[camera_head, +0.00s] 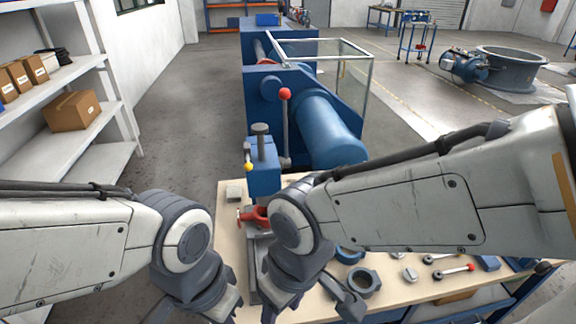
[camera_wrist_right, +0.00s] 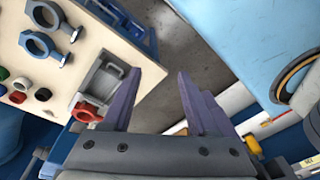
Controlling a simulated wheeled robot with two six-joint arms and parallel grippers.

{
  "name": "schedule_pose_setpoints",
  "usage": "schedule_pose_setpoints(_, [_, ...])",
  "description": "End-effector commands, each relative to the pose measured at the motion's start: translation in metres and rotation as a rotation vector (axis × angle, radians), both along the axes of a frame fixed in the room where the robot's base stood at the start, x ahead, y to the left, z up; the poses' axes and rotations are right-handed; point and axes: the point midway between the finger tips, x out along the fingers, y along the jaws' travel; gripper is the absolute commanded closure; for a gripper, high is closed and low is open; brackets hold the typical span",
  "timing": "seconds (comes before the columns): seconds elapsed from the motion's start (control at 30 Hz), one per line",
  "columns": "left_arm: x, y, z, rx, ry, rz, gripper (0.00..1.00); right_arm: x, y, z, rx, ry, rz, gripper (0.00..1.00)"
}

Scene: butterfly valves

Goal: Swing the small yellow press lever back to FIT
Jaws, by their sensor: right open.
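The small yellow press lever shows as a yellow ball knob (camera_head: 248,167) low on the left side of the blue press (camera_head: 264,165), on the wooden bench (camera_head: 228,222). Its arm is too small to read, and I see no FIT mark. In the right wrist view a yellow part (camera_wrist_right: 252,145) shows beside the right finger; I cannot tell if it is the lever. My right gripper (camera_head: 312,306) is open and empty, in front of the press and apart from the knob. Its spread fingers also show in the wrist view (camera_wrist_right: 158,78). My left gripper (camera_head: 192,312) is left of the bench, fingers apart, tips partly cut off.
A taller lever with a red ball (camera_head: 285,94) stands behind the press, before a large blue cylinder (camera_head: 328,130). A red part (camera_head: 257,214) sits below the press. Rings and small tools (camera_head: 365,280) lie on the bench at right. Shelves (camera_head: 100,160) stand left.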

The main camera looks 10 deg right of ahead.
Motion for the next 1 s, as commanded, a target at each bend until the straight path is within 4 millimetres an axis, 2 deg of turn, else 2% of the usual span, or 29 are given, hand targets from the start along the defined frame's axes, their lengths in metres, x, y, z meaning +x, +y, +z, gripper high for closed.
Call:
schedule_pose_setpoints(0.03, [0.000,0.000,-0.012,0.000,0.000,0.000,1.00,0.011,0.007,-0.013,0.031,-0.033,-0.018,0.41])
schedule_pose_setpoints(0.17, [0.000,0.000,-0.038,0.000,0.000,0.000,1.00,0.061,0.037,-0.037,0.166,-0.193,-0.094,0.41])
schedule_pose_setpoints(0.3, [0.000,0.000,-0.071,0.000,0.000,-0.001,1.00,0.132,0.062,-0.051,0.336,-0.438,-0.213,0.41])
schedule_pose_setpoints(0.4, [0.000,0.000,-0.092,0.000,0.000,-0.001,1.00,0.180,0.067,-0.050,0.444,-0.627,-0.300,0.41])
schedule_pose_setpoints(0.5, [0.000,0.000,-0.112,0.000,0.000,-0.001,1.00,0.220,0.062,-0.042,0.530,-0.821,-0.384,0.41])
schedule_pose_setpoints(0.6, [0.000,0.000,-0.128,0.000,0.000,-0.001,1.00,0.249,0.049,-0.031,0.593,-0.998,-0.452,0.41])
schedule_pose_setpoints(0.7, [0.000,0.000,-0.139,0.000,0.000,-0.001,1.00,0.266,0.036,-0.019,0.633,-1.141,-0.500,0.41])
schedule_pose_setpoints(0.8, [0.000,0.000,-0.145,0.000,0.000,-0.001,1.00,0.275,0.026,-0.009,0.656,-1.241,-0.532,0.41])
schedule_pose_setpoints(1.0, [0.000,0.000,-0.145,0.000,0.000,-0.002,1.00,0.286,0.019,0.002,0.671,-1.312,-0.551,0.41])
